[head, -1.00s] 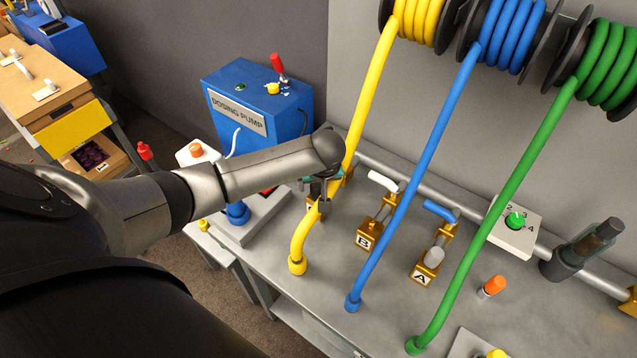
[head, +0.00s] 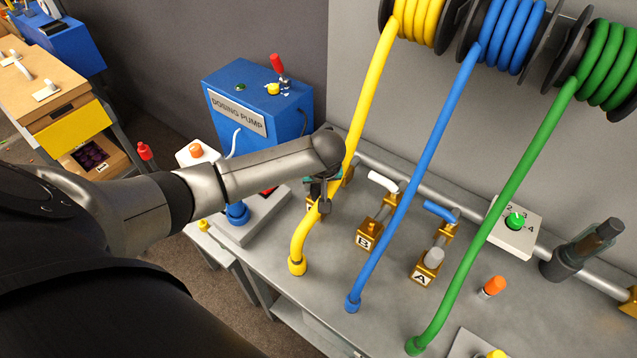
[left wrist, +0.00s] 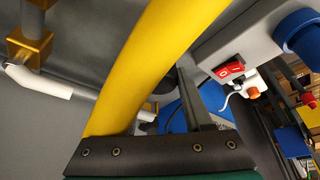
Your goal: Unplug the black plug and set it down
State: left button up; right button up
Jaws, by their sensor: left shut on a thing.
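My left gripper (head: 322,194) is at the yellow hose (head: 301,240), above the bench near the left brass valve. It is shut on a small dark thing at its fingertips, which looks like the black plug (head: 325,208). In the left wrist view the yellow hose (left wrist: 150,60) crosses close in front of the fingers and hides most of the grip. A dark rounded part (left wrist: 169,82) shows just behind the hose. I cannot make out the plug's socket. My right gripper is not in view.
The blue dosing pump (head: 255,105) stands behind my left arm. The blue hose (head: 410,185) and green hose (head: 497,220) slant down to the bench on the right. Brass valves B (head: 367,238) and A (head: 423,273) stand beside them. A red switch (left wrist: 229,70) is on a grey box.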

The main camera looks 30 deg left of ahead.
pick_arm(q)
grip_shut()
jog(key=shift+r, duration=0.15)
dwell(0.6)
jog(key=shift+r+p, duration=1.6)
jog(key=shift+p, duration=0.75)
notch_tip(320, 180, up, 2)
jog(key=p, duration=0.2)
jog(key=shift+r+p, duration=0.1)
jog(key=shift+p, duration=0.2)
jog(key=shift+r+p, duration=0.3)
jog(key=shift+r, duration=0.6)
